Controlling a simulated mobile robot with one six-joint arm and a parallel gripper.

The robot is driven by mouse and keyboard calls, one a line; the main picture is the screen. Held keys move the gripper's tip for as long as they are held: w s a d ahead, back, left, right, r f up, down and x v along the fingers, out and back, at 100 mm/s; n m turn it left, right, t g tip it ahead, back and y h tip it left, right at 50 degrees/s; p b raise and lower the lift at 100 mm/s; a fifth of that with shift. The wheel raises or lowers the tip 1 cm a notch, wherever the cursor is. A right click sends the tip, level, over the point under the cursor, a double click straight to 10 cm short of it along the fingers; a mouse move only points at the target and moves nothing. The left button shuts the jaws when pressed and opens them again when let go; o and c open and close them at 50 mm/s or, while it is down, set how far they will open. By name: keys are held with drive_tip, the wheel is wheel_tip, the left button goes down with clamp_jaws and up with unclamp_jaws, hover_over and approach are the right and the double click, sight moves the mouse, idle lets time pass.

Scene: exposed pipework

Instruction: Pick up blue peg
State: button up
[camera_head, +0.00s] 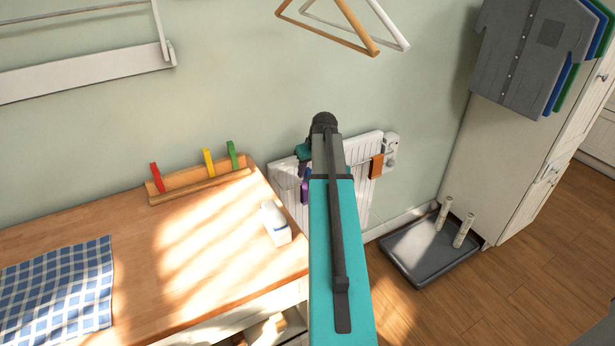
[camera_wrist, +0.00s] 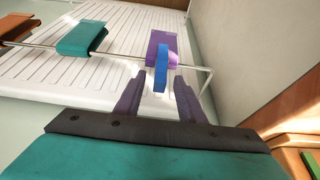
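The blue peg (camera_wrist: 161,68) shows in the wrist view as a narrow upright piece at the rail (camera_wrist: 124,58), in front of a purple cloth (camera_wrist: 158,42) hanging there. My gripper (camera_wrist: 159,78) is open, one finger on each side of the peg's lower end in the picture. Nothing is clamped between the fingers. I cannot tell how far the peg reaches between them.
The rail runs in front of a white radiator (camera_wrist: 50,70), with a teal cloth (camera_wrist: 82,39) and an orange cloth (camera_wrist: 18,27) left of the peg. A wooden counter (camera_head: 140,290) lies left of my arm, with a white object (camera_head: 276,223) near its right edge. A dark tray (camera_head: 425,255) is at right.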

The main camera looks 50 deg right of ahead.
drive_tip(key=shift+w+f, duration=0.2)
drive_tip(key=shift+f, duration=0.35)
clamp_jaws()
